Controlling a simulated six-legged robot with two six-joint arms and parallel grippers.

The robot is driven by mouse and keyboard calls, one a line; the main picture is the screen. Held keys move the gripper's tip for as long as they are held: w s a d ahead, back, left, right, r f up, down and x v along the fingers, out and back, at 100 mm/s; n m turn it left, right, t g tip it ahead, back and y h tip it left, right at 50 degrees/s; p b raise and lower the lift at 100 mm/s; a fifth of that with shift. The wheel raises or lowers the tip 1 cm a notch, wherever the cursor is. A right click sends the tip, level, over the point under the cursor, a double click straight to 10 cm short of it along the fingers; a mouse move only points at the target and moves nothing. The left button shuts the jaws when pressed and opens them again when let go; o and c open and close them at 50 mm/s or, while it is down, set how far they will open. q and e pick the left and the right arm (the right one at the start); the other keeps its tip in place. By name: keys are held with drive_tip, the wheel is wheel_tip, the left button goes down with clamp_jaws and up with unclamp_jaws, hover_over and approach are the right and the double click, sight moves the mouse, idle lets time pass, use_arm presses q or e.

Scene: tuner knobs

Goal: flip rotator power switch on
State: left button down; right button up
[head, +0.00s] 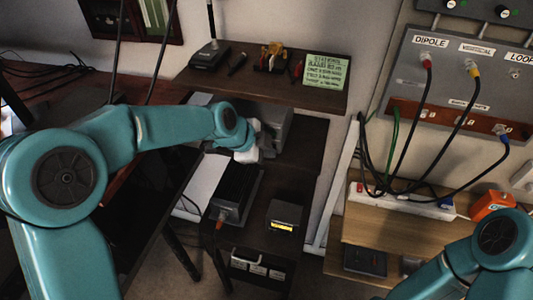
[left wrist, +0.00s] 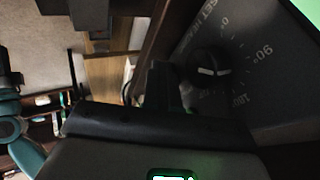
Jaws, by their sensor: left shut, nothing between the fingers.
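A grey box (head: 272,122) stands on the dark shelf in the head view, partly hidden behind my left gripper (head: 262,140). The left gripper is shut and empty, close to the box's front. In the left wrist view, a dark panel (left wrist: 262,62) fills the upper right, with a round black knob (left wrist: 208,70) on it. Heading marks and numbers surround the knob, and a white line marks it. A dark finger shape stands just left of the knob; I cannot tell whether it touches the panel. I cannot make out a power switch. My right gripper is out of view.
A black finned box (head: 236,192) and a small box with a yellow-lit display (head: 284,217) sit below the gripper. An upper shelf (head: 235,72) overhangs the area. Right are a cabled panel (head: 455,80), a white power strip (head: 400,200) and an orange device (head: 492,205).

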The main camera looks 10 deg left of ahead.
use_arm(q)
drive_tip(key=shift+w+r, duration=0.1)
drive_tip(key=shift+r, duration=0.15)
drive_tip(key=shift+r, duration=0.8)
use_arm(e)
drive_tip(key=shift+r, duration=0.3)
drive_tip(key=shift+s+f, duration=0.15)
